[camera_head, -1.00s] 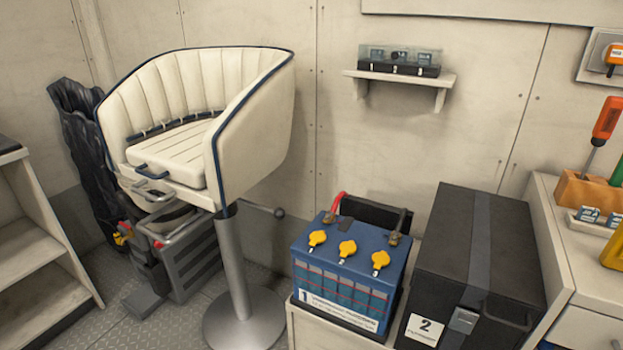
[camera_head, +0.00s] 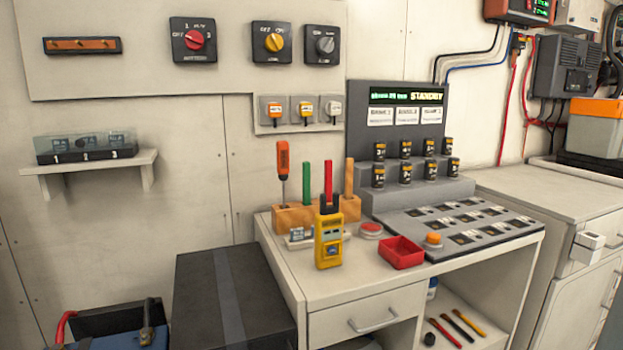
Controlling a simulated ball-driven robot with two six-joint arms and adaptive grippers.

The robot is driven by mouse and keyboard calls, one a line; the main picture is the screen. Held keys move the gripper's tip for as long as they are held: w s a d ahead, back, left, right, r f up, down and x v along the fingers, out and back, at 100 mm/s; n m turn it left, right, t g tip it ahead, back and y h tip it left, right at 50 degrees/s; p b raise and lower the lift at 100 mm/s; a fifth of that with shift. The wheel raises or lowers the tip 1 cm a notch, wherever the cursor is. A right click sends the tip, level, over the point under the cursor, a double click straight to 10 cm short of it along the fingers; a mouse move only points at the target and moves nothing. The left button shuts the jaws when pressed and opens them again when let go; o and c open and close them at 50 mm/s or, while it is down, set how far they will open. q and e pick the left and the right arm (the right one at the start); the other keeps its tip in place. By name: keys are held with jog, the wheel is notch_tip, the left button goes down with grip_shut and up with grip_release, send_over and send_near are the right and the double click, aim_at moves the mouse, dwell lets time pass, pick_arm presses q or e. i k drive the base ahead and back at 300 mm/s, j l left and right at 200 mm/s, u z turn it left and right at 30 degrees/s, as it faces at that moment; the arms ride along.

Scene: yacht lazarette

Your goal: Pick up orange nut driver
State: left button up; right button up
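The orange nut driver (camera_head: 283,161) stands upright in a wooden block (camera_head: 300,214) at the back left of the white workbench (camera_head: 300,275). Its orange handle is up and its thin shaft goes down into the block. A green stick (camera_head: 306,182), a red stick (camera_head: 328,178) and a tan stick (camera_head: 349,177) stand in the same block to its right. Neither of my grippers shows in the view.
A yellow meter (camera_head: 329,240) stands in front of the block. A red tray (camera_head: 401,252), a red button (camera_head: 371,230) and a sloped panel (camera_head: 462,222) lie to its right. A black box (camera_head: 232,300) stands left of the bench. A wall shelf (camera_head: 88,174) is further left.

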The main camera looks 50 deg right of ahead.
aim_at(282, 147)
jog(key=z, duration=2.8)
jog(key=i+l+u, duration=0.25)
jog(key=u, duration=0.15)
jog(key=i+l+u, duration=0.25)
jog(key=u, duration=0.2)
jog(key=l, duration=0.1)
